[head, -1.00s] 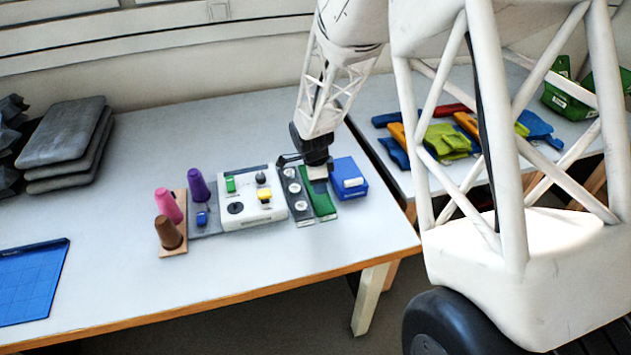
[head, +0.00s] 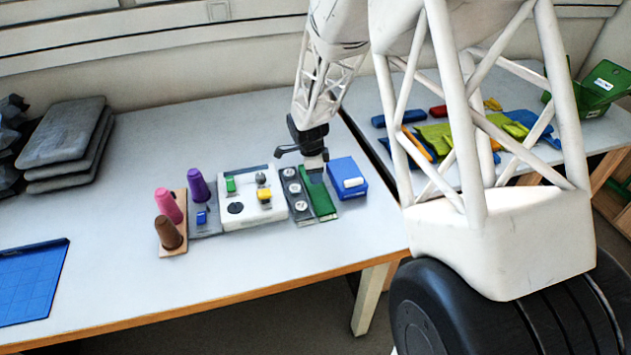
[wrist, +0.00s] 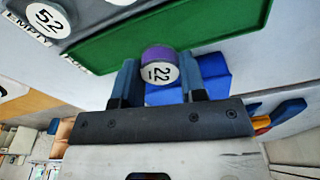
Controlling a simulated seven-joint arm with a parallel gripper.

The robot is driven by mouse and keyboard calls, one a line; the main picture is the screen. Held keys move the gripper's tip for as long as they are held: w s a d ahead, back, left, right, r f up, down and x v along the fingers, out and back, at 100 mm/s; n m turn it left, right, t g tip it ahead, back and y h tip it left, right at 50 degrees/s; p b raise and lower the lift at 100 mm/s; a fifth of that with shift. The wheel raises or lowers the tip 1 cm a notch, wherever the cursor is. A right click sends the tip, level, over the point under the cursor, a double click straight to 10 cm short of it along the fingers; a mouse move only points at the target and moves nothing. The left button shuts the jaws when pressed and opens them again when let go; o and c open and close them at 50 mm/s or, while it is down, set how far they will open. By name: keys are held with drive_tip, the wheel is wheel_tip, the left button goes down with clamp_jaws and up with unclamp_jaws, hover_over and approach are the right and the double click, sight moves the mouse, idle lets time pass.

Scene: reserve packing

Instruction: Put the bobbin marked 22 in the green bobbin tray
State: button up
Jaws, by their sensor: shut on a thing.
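The bobbin marked 22 (wrist: 160,68) has a white end label and a purple body, and lies between my two fingers in the wrist view. My gripper (wrist: 160,82) is shut on it; in the head view my gripper (head: 315,172) hangs at the far end of the green bobbin tray. The bobbin itself is too small to make out there. The green tray (head: 320,201) is a narrow strip on the table and looks empty where visible. In the wrist view the tray (wrist: 205,22) lies beyond the bobbin, which overlaps its edge. The height gap is unclear.
A dark grey tray (head: 304,216) with several white-topped bobbins adjoins the green tray's left; one is marked 52 (wrist: 47,18). A blue box (head: 347,172) stands close on the right. A white control unit (head: 258,213) and cones are farther left.

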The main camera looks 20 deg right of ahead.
sight(317, 188)
drive_tip(key=shift+s+f, duration=0.1)
drive_tip(key=shift+f, duration=1.55)
drive_tip(key=shift+f, duration=0.15)
drive_tip(key=o, duration=0.9)
drive_tip(key=r, duration=0.4)
drive_tip(key=a+r, duration=0.1)
drive_tip(key=r, duration=0.6)
drive_tip(key=shift+a+r, duration=0.2)
drive_tip(key=shift+r, duration=0.4)
